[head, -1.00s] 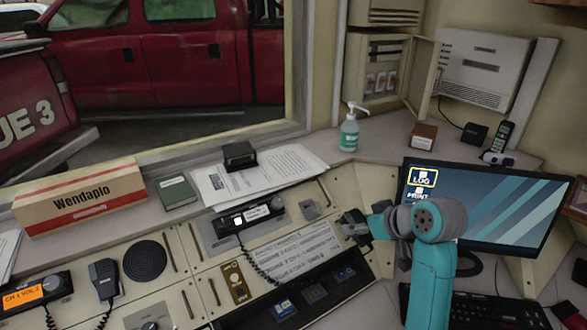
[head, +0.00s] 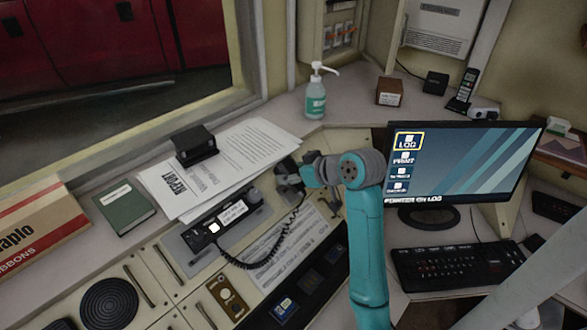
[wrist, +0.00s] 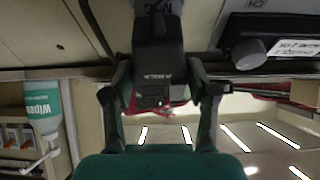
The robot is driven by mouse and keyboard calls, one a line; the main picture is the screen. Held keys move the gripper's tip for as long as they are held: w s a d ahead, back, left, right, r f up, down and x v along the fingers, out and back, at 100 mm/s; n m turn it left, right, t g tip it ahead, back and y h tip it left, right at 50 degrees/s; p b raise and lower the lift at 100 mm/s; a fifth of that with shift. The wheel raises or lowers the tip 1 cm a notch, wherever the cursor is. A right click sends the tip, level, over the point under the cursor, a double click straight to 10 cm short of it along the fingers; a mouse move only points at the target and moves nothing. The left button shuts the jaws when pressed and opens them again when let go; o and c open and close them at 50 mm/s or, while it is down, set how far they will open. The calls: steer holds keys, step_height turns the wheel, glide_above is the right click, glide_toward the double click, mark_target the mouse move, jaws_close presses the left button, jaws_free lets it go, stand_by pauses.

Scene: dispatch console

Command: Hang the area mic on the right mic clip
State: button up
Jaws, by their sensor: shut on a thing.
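My gripper (head: 288,183) is over the console panel, just right of the black radio (head: 232,218). In the wrist view my gripper (wrist: 160,100) is shut on a dark block, the area mic (wrist: 158,75), with a finger on each side. In the head view the mic is small, dark and partly covered by my gripper. A coiled cord (head: 270,262) runs from the radio up to my gripper. A small grey piece at the panel's upper edge, apparently the right mic clip (head: 286,166), is close beside my gripper. I cannot tell whether the mic touches it.
Papers (head: 240,160) with a black box (head: 195,146) and a green book (head: 124,206) lie left of my gripper. A sanitizer bottle (head: 316,100) stands behind it. The monitor (head: 455,165) and keyboard (head: 450,268) are close on the right.

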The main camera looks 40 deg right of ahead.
steer(key=w+f, duration=0.1)
steer(key=f, duration=0.2)
steer(key=shift+w+a, duration=0.1)
steer(key=shift+w, duration=0.3)
steer(key=shift+f, duration=0.6)
steer(key=o, duration=1.4)
steer(key=shift+c, duration=0.2)
